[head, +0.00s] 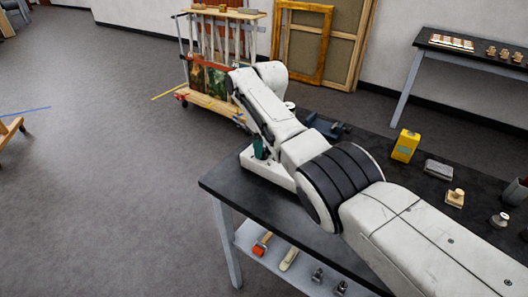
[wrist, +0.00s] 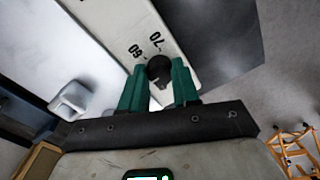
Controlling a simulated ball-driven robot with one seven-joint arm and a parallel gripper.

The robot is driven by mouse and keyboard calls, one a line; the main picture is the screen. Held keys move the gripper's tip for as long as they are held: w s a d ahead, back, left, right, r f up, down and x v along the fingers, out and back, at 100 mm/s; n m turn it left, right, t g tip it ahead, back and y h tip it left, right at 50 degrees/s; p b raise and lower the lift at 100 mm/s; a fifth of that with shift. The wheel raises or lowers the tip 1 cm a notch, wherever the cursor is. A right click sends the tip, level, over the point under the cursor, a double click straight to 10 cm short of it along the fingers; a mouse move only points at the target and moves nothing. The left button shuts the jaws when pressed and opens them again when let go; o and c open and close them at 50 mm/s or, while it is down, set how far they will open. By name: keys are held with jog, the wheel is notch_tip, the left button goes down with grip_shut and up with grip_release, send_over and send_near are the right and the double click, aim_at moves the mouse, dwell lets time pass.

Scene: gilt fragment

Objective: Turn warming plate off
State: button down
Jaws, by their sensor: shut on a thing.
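The warming plate (head: 268,171) is a low white unit at the near left corner of the dark table. In the wrist view its white face (wrist: 122,22) carries the printed numbers 60 and 70 beside a round dark knob (wrist: 158,66). My gripper (head: 260,148) is down at the plate, with its green fingers showing. In the wrist view my gripper (wrist: 159,76) has its two green fingers on either side of the knob, shut on it. The fingers and my arm hide part of the knob and plate; I cannot read the knob's setting.
The dark table (head: 225,182) also bears a yellow box (head: 405,146), a grey block (head: 438,170) and a wooden-handled piece (head: 455,198). Its lower shelf (head: 250,233) holds tools. A picture cart (head: 222,105) stands behind. Open floor (head: 100,190) lies left.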

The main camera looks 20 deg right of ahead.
jog(key=n+b, duration=0.3)
jog(key=n, duration=0.3)
jog(key=shift+f+n, duration=0.15)
jog(key=shift+n, duration=0.15)
jog(key=n+b, duration=0.1)
jog(key=n, duration=0.2)
jog(key=n+b, duration=0.1)
jog(key=n, duration=0.2)
jog(key=shift+w+g+h+b, duration=0.1)
jog(key=shift+g+h+b, duration=0.2)
jog(key=shift+b, duration=0.1)
jog(key=n, duration=0.6)
jog(key=shift+a+r+n, duration=0.1)
jog(key=shift+r+n, duration=0.1)
jog(key=shift+n, duration=0.2)
jog(key=n+p, duration=0.1)
jog(key=n, duration=0.4)
jog(key=shift+h, duration=0.4)
jog(key=shift+n, duration=0.4)
jog(key=c, duration=0.8)
grip_release()
